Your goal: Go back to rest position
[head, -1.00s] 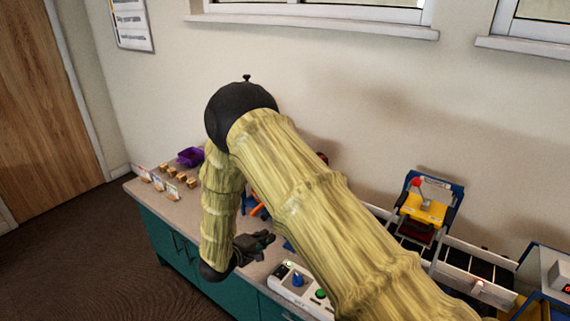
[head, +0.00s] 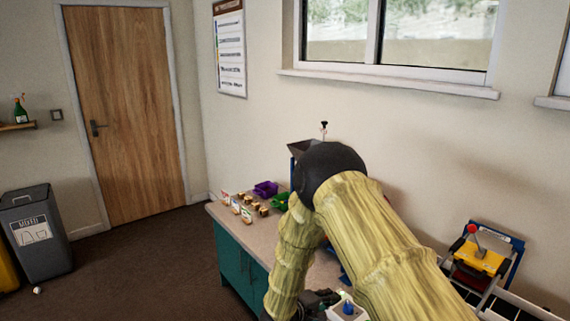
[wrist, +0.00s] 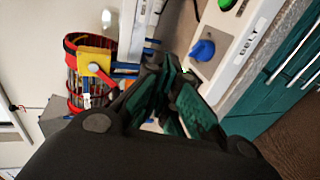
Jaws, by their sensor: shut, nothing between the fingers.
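My gripper (wrist: 178,98) shows large in the wrist view, its dark fingers with green pads closed together and empty. It is over the front part of the counter, beside a white control panel (wrist: 238,45) with a blue knob (wrist: 203,49). In the head view my gripper (head: 318,299) is small and dark at the bottom edge, partly cut off and partly hidden by my yellow-green arm. The arm is bent, with its dark elbow joint high above the counter.
The counter (head: 234,221) stands along the wall on teal cabinets (head: 232,255). On it are a purple bin (head: 265,189), a green bin (head: 281,201), several small blocks and cards, and a yellow-and-blue device (head: 480,255).

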